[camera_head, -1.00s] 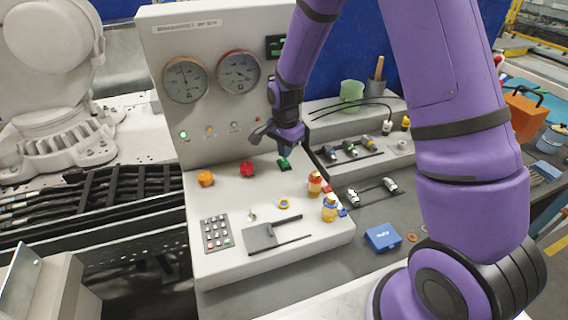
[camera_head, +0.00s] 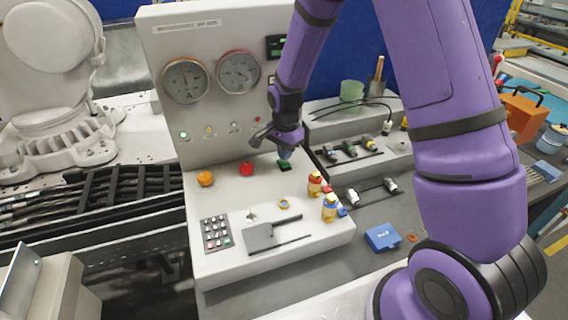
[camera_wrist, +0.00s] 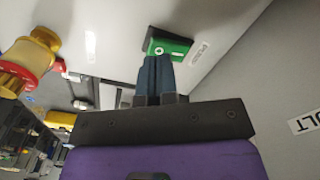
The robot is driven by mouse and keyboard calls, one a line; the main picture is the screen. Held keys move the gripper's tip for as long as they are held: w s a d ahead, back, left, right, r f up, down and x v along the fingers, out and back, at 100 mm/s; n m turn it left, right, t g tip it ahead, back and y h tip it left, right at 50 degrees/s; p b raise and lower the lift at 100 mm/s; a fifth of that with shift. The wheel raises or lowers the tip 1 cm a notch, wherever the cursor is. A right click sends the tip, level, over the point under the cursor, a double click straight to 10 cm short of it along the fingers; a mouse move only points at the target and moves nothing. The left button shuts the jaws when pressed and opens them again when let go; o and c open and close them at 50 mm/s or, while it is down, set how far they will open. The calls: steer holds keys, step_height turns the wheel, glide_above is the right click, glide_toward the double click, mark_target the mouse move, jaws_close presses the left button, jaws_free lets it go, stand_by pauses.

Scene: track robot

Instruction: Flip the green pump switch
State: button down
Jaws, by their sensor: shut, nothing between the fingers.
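The green pump switch (camera_head: 284,165) is a small green rocker in a dark frame on the sloped panel (camera_head: 215,262). In the wrist view the switch (camera_wrist: 170,45) lies straight beyond my fingertips, with a label beside it. My gripper (camera_head: 285,156) points down at the switch from above. In the wrist view its two blue fingers (camera_wrist: 156,60) are together, with nothing held. The fingertips overlap the lower edge of the switch in that view; I cannot tell whether they touch it. Part of the switch is hidden behind the fingers.
A red knob (camera_head: 247,169) and an orange knob (camera_head: 206,179) stand left of the switch. A keypad (camera_head: 216,233) and a lever plate (camera_head: 262,237) are nearer. The gauge panel (camera_head: 212,30) rises behind.

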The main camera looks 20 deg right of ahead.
mark_target(285, 163)
steer(key=shift+f, duration=1.05)
stand_by(0.6)
steer(key=shift+r, duration=3.5)
steer(key=shift+r, duration=0.1)
